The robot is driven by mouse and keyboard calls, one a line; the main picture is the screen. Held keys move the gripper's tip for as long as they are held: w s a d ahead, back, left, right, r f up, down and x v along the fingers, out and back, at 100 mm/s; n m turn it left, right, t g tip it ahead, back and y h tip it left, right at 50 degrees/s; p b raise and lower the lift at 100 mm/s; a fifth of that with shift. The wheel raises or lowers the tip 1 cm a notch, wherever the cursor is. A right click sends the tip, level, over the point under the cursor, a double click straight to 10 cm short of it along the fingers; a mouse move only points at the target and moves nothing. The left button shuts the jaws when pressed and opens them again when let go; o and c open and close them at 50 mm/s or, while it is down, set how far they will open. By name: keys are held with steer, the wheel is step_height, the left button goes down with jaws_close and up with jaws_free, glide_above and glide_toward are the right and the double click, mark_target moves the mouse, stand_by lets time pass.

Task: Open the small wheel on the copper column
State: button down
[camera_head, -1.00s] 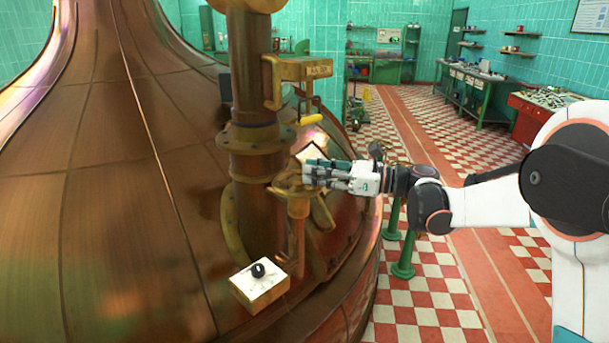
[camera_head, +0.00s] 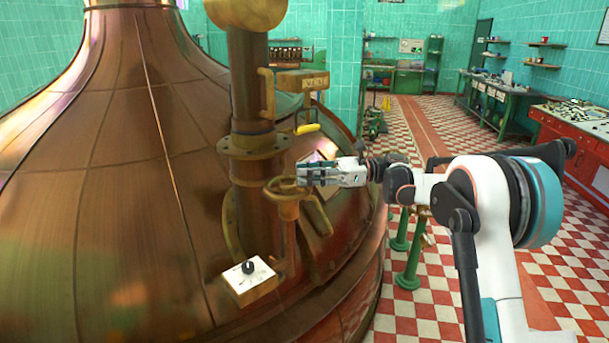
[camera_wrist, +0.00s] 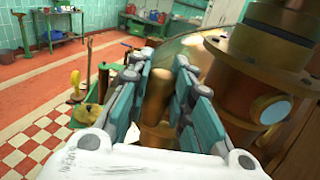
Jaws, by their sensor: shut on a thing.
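The small brass wheel (camera_head: 279,188) sits on a short upright stem beside the copper column (camera_head: 247,95), low on its right. My gripper (camera_head: 303,175) reaches in from the right in the head view and is shut on the wheel's right rim. In the wrist view my two teal-padded fingers (camera_wrist: 160,75) stand on either side of a brass part (camera_wrist: 156,97). The fingers hide part of the rim, and I cannot tell how far the wheel is turned.
The large copper kettle (camera_head: 110,200) fills the left. A bracket with a yellow handle (camera_head: 307,129) juts out above my gripper. A white-topped box with a black knob (camera_head: 249,268) sits below. Green posts (camera_head: 408,270) stand beneath my arm.

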steer(key=shift+d, duration=0.1)
steer(key=c, duration=1.4)
jaws_free()
steer(key=shift+d, duration=0.1)
steer(key=d, duration=0.4)
steer(key=w+d, duration=0.1)
steer(key=d, duration=0.6)
steer(key=shift+w+d, duration=0.35)
